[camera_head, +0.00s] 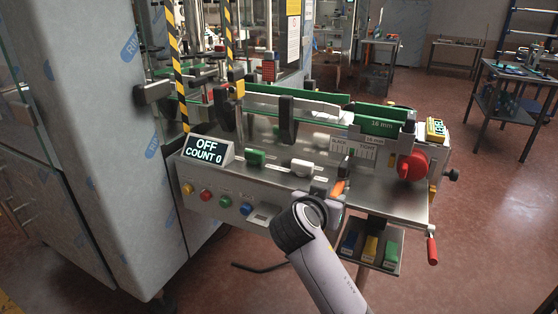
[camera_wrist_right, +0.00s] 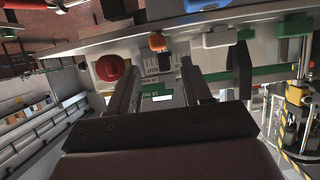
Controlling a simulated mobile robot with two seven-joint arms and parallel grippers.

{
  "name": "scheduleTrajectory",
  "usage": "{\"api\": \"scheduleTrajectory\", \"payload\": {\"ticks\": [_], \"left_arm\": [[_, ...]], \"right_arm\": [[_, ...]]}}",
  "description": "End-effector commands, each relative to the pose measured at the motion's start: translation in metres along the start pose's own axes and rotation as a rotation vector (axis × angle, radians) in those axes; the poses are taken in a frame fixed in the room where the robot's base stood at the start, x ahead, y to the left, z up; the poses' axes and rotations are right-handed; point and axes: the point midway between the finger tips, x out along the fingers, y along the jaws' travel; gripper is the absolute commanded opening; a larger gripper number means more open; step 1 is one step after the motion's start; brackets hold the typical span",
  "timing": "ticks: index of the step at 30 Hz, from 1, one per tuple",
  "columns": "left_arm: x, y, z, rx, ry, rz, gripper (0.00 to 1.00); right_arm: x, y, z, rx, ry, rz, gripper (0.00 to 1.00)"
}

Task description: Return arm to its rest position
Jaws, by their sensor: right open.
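My right arm (camera_head: 325,262) comes in from the lower right in the head view and reaches to the front edge of the machine. Its wrist hides most of the gripper there. In the right wrist view the right gripper (camera_wrist_right: 160,68) has its two dark fingers apart, with nothing held between them. An orange knob (camera_head: 337,188) is just beyond the wrist in the head view; the orange knob also shows beyond the fingertips in the wrist view (camera_wrist_right: 157,41). I cannot tell whether the fingers touch the machine. My left gripper is not in view.
The machine's display (camera_head: 206,150) reads OFF, COUNT 0. A red knob (camera_head: 411,166) and red-handled lever (camera_head: 432,250) are at its right. A tray (camera_head: 367,262) with coloured blocks hangs below. A tall cabinet (camera_head: 100,130) stands left. Floor (camera_head: 490,230) is open at right.

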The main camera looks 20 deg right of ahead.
Motion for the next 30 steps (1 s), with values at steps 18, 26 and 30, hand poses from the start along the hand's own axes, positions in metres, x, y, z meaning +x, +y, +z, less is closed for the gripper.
{"api": "scheduleTrajectory", "payload": {"ticks": [18, 26, 30], "left_arm": [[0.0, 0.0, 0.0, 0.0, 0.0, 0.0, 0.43], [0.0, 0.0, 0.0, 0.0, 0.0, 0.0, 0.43], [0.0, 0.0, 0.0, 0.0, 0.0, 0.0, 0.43]], "right_arm": [[-0.046, 0.113, 0.179, -0.365, -0.494, -0.209, 0.49], [-0.11, 0.17, 0.233, -0.563, -0.692, -0.414, 0.49], [-0.142, 0.192, 0.246, -0.646, -0.757, -0.518, 0.49]]}}
